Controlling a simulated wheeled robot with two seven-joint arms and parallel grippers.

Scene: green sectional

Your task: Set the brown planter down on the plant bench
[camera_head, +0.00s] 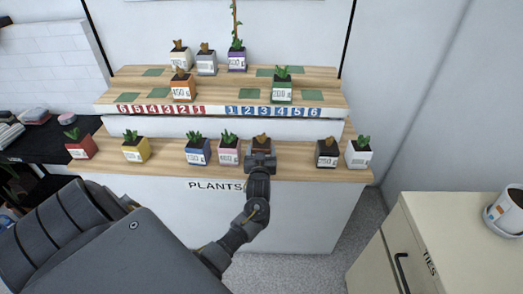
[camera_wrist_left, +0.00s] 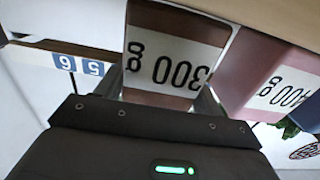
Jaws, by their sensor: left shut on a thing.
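The brown planter (camera_head: 261,143) is on or just above the front lower step of the wooden plant bench (camera_head: 300,172), between a pink planter (camera_head: 228,152) and a black planter (camera_head: 326,152). My left gripper (camera_head: 260,161) is shut on it from the front and hides its lower part. In the left wrist view the brown planter (camera_wrist_left: 172,50) appears upside down with a "300 g" label, its base close to the wood. I cannot tell whether it touches. The pink planter (camera_wrist_left: 268,75) is close beside it. My right gripper is not in view.
A blue planter (camera_head: 197,151), a yellow planter (camera_head: 136,149) and a red planter (camera_head: 80,146) stand left on the lower step; a white planter (camera_head: 358,153) stands at its right end. The upper step (camera_head: 220,89) holds several planters and green mats. A beige cabinet (camera_head: 450,215) is at right.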

